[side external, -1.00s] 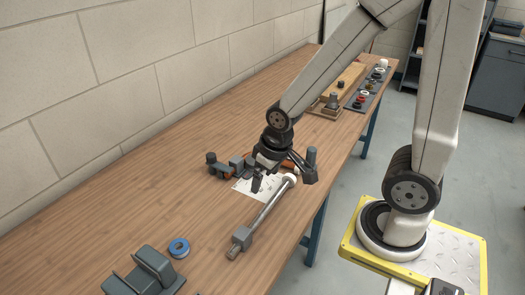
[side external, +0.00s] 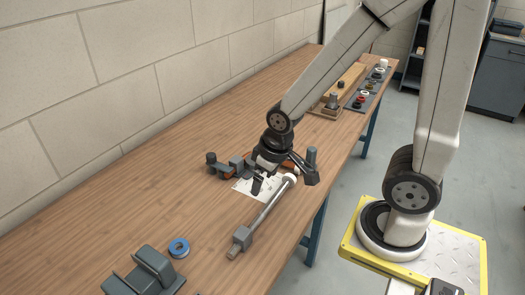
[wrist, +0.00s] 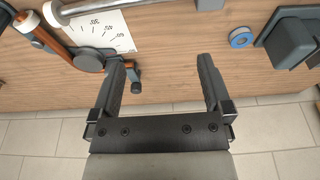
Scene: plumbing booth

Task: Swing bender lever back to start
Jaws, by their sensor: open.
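The bender lever (side external: 265,214) is a silver bar with a white round hub at its far end and a grey block (side external: 242,236) at its near end. It lies over the bench, pointing toward the front. Part of the bar shows at the top left of the wrist view (wrist: 95,8). The angle card (wrist: 110,33) lies beside the bar. A copper-coloured pipe (wrist: 57,36) shows at the left of the wrist view. My gripper (side external: 285,182) is above the bender, open with nothing between its fingers (wrist: 165,65). It partly hides the bender in the side view.
A blue tape roll (side external: 179,248) and a dark grey cradle (side external: 147,272) are at the near end of the bench. A wooden board (side external: 343,86) and a tray of small parts (side external: 366,92) are at the far end. A wall borders the back.

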